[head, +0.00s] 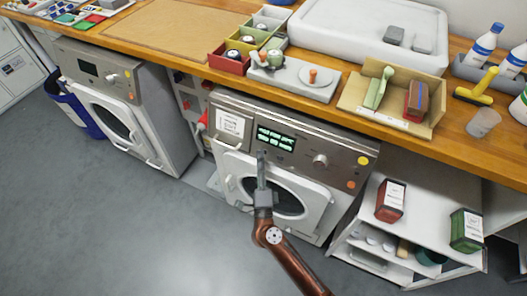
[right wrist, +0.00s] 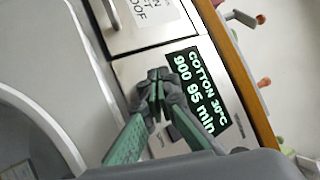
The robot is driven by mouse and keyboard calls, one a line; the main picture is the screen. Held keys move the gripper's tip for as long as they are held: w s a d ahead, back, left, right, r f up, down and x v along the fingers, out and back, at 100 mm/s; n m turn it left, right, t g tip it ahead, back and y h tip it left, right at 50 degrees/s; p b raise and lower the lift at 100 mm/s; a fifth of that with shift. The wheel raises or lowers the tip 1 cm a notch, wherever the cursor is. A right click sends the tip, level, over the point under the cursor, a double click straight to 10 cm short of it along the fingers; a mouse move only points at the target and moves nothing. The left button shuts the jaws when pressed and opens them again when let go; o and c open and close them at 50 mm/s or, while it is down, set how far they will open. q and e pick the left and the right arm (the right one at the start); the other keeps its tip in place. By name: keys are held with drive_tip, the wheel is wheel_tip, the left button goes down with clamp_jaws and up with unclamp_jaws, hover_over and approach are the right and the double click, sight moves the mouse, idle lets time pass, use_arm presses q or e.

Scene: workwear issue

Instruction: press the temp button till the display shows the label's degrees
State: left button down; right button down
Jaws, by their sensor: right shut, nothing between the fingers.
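The right washing machine (head: 325,160) has a lit green display (head: 276,138) on its grey panel. In the right wrist view the display (right wrist: 197,90) reads COTTON, what looks like 30°C, 900 and 95 min. A white label (head: 231,123) sits left of the display; its print is too small in the head view. The right wrist view shows only part of the label (right wrist: 147,12), ending in "OOF". My right gripper (head: 261,154) is shut and empty, its tips (right wrist: 157,84) at the panel just beside the display's lower left. The temp button is not identifiable; the fingers cover that area. Contact cannot be told.
The panel also has a round knob (head: 320,161) and an orange button. The door (head: 280,200) is below. A wooden counter (head: 160,28) with trays runs above. An open shelf (head: 410,215) stands to the right, another washer (head: 125,105) to the left.

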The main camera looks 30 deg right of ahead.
drive_tip(key=shift+s+a+r, duration=0.2)
drive_tip(key=shift+s+a, duration=0.1)
drive_tip(key=shift+a, duration=0.05)
drive_tip(key=s+a, duration=0.1)
drive_tip(key=s+a+r+p, duration=0.1)
drive_tip(key=s+a+p, duration=0.1)
drive_tip(key=shift+a+r, duration=0.25)
drive_tip(key=shift+a, duration=0.15)
idle(3.0)
